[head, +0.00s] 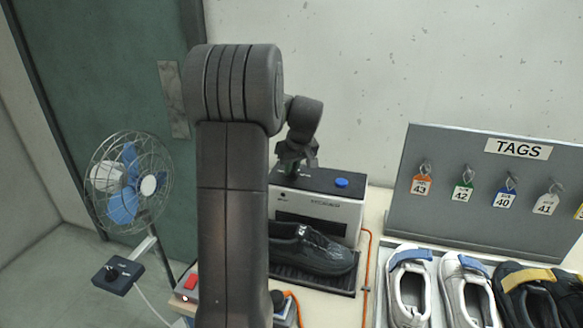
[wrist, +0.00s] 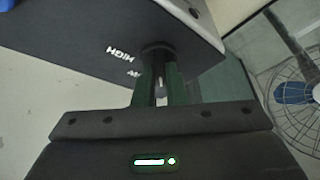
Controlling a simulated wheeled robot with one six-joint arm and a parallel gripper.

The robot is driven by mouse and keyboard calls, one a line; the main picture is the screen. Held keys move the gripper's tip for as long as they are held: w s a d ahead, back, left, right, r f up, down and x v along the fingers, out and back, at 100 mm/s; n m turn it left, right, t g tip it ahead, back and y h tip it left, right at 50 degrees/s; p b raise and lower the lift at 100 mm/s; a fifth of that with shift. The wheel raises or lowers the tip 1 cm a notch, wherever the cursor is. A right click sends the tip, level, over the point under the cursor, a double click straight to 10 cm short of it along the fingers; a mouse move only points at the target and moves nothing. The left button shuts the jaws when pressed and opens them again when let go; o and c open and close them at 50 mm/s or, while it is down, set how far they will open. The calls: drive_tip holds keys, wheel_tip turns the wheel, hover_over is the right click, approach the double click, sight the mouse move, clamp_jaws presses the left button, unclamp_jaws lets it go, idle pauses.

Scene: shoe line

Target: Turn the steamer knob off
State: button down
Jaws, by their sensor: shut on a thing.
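The steamer (head: 318,209) is a box with a dark top and a pale front, standing on the bench behind a black shoe. Its dark top panel (wrist: 90,50) fills the upper part of the wrist view, with the word HIGH and part of another word printed on it. My gripper (head: 297,165) reaches down onto the top left of the steamer. In the wrist view its fingers (wrist: 158,85) are shut on the dark round steamer knob (wrist: 156,47). The fingers hide much of the knob, and I cannot tell its setting. The head view does not show the knob clearly.
A blue button (head: 341,183) sits on the steamer top, right of my gripper. A black shoe (head: 312,250) lies in front on a dark tray. A tag board (head: 480,215) and several shoes stand at right. A fan (head: 128,185) stands at left, and an orange cable (head: 367,262) runs beside the steamer.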

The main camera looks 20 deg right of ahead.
drive_tip(key=shift+d+n+y, duration=0.1)
drive_tip(key=shift+n+y, duration=0.6)
drive_tip(key=shift+n, duration=1)
drive_tip(key=shift+r, duration=0.1)
drive_tip(key=c, duration=1.5)
unclamp_jaws()
drive_tip(key=v, duration=0.4)
drive_tip(key=b+v, duration=0.1)
drive_tip(key=v, duration=0.8)
drive_tip(key=shift+w+r+b, duration=0.15)
drive_tip(key=shift+r+b, duration=0.15)
drive_tip(key=shift+r, duration=0.15)
